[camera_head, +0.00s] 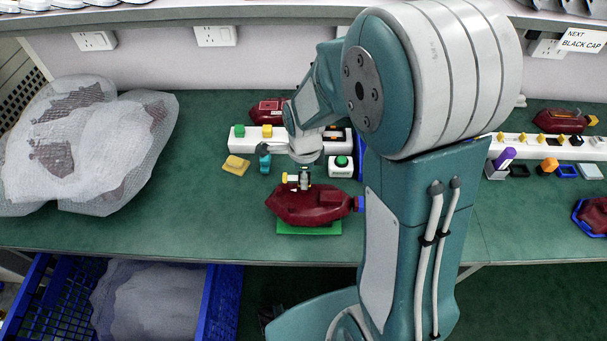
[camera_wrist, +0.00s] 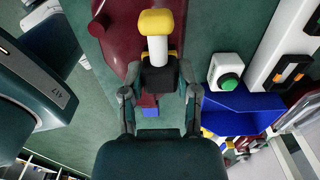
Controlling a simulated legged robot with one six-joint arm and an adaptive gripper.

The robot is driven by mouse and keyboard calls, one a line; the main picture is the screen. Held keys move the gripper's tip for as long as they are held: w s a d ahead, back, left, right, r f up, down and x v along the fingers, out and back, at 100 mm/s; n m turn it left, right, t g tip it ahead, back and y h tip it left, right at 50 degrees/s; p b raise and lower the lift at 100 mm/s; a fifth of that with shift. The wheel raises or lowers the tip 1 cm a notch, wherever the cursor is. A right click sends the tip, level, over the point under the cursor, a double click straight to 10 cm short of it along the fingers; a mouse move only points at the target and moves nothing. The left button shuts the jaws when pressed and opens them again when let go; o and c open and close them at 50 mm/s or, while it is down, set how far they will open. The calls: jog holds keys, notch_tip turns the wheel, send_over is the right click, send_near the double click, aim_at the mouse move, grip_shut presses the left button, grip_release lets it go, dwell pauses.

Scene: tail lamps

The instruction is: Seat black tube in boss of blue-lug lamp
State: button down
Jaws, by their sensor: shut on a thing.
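The blue-lug lamp (camera_head: 310,205) is a dark red housing lying on the table, with its blue lug (camera_head: 358,203) at its right end. The lamp also shows in the wrist view (camera_wrist: 115,40), with the blue lug (camera_wrist: 151,112) partly hidden. My gripper (camera_wrist: 158,88) is over the lamp, shut on the black tube (camera_wrist: 158,77). A white stem (camera_wrist: 156,48) with a yellow end (camera_wrist: 156,22) lines up with the tube; I cannot tell whether they are one piece. The boss is hidden, and whether the tube touches the lamp is unclear.
A green pad (camera_head: 310,229) shows under the lamp. A green-button box (camera_head: 341,166) stands close behind, before a white rack (camera_head: 240,143). A yellow piece (camera_head: 236,165) lies to the left. Mesh bags (camera_head: 120,150) fill the far left. Table in front is clear.

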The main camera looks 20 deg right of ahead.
jog(key=shift+f, duration=0.15)
jog(key=shift+f, duration=1.1)
jog(key=shift+c, duration=1.3)
grip_release()
notch_tip(320, 180, up, 11)
jog(key=shift+w+r, duration=0.1)
jog(key=shift+r, duration=0.35)
